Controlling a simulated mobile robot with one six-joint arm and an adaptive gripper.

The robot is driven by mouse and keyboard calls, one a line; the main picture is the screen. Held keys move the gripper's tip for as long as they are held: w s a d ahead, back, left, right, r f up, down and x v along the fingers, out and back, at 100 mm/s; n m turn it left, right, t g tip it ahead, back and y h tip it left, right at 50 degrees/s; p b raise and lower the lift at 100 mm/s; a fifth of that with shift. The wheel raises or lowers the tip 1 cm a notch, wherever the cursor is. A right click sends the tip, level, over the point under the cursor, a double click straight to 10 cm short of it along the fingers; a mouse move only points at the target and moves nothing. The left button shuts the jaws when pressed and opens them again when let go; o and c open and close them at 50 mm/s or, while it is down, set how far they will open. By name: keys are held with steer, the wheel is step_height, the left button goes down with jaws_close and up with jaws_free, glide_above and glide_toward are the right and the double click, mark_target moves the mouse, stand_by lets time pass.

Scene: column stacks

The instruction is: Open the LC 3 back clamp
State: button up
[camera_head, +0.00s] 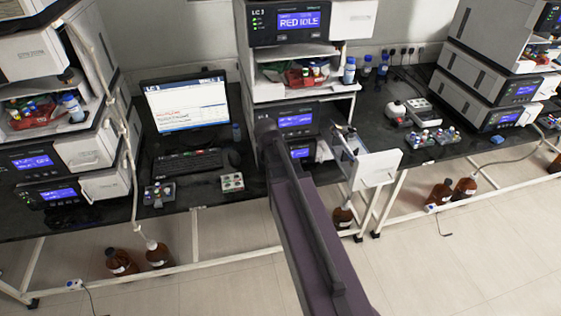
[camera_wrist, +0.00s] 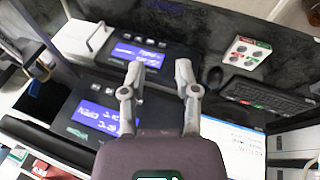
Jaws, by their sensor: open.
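The LC 3 stack (camera_head: 300,22) stands at the middle of the bench in the head view, with "LC 3" on its top unit. A column drawer (camera_head: 378,168) with a white front is pulled out at its lower right, and small metal parts (camera_head: 345,132) show at its inner end. I cannot make out the back clamp in either view. My gripper (camera_wrist: 158,78) is open and empty in the wrist view, its two fingers apart in front of the units with blue displays (camera_wrist: 138,56). In the head view my arm hides the gripper, left of the drawer.
A monitor (camera_head: 188,105) and keyboard (camera_head: 188,162) stand left of the stack. A tray of bottles (camera_head: 310,74) is above the lower units. In the wrist view, a dark opening (camera_wrist: 38,97) and tubing show at left.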

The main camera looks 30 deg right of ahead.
steer(key=o, duration=0.3)
steer(key=m+g+h+p, duration=0.5)
steer(key=m+p, duration=0.4)
steer(key=m, duration=1.1)
glide_toward(335, 127)
steer(key=d+r+v, duration=0.1)
steer(key=v, duration=0.5)
steer(key=shift+w, duration=0.1)
steer(key=shift+d+f+t+b, duration=0.15)
steer(key=shift+t+b, duration=0.15)
steer(key=shift+b, duration=0.05)
steer(key=b+x, duration=0.9)
steer(key=x, duration=0.4)
steer(key=shift+d+f+b, duration=0.1)
steer(key=shift+f+b, duration=0.15)
steer(key=shift+b, duration=0.05)
